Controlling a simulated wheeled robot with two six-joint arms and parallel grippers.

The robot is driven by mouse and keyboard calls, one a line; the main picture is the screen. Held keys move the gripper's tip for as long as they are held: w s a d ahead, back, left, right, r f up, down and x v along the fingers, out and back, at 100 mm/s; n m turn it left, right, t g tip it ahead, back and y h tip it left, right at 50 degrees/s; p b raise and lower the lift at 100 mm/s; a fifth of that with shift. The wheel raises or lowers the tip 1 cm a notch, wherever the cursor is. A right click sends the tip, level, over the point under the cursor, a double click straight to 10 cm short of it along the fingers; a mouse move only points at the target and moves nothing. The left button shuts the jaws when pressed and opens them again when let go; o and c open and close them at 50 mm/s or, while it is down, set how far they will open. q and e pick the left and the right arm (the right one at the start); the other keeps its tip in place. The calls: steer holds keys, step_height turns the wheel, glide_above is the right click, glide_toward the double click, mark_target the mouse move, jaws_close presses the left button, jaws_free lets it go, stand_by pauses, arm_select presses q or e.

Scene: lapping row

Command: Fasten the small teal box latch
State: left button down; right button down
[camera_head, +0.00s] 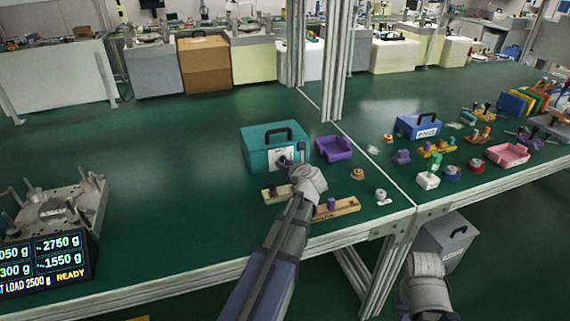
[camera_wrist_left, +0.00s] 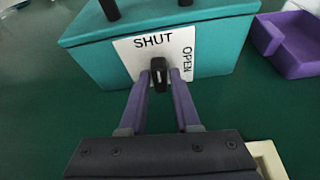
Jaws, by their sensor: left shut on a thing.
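The small teal box (camera_head: 262,137) stands on the green bench in the head view, with a black handle on its lid. In the left wrist view its front (camera_wrist_left: 97,62) carries a white plate (camera_wrist_left: 213,59) marked SHUT along the top and OPEN down the right side. A black latch lever (camera_wrist_left: 160,72) stands out from the plate, upright below the word SHUT. My left gripper (camera_wrist_left: 160,82) has its two purple fingers shut on this lever; in the head view the gripper (camera_head: 298,160) is at the box front. Only part of my right arm shows, at lower right.
A purple tray (camera_head: 334,150) stands just right of the box. A wooden strip (camera_head: 338,209) and small parts lie near the bench's front edge. A blue box (camera_head: 417,126) stands farther right. The bench left of the teal box is clear up to a metal fixture (camera_head: 58,212).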

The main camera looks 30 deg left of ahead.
arm_select(q)
steer(key=shift+n+h, duration=0.3)
steer(key=shift+n, duration=0.1)
stand_by(0.3)
steer(key=c, duration=0.8)
jaws_free()
steer(key=shift+o, duration=0.2)
steer(key=shift+s+t, duration=0.1)
steer(key=shift+t, duration=0.2)
steer(key=p+v, duration=0.3)
steer(key=v, duration=0.3)
steer(key=shift+s+d+r, duration=0.2)
steer(key=shift+d+r, duration=0.05)
steer(key=shift+r, duration=0.05)
steer(key=shift+s+d+r, duration=0.1)
steer(key=shift+s+d, duration=0.15)
steer(key=shift+d, duration=0.15)
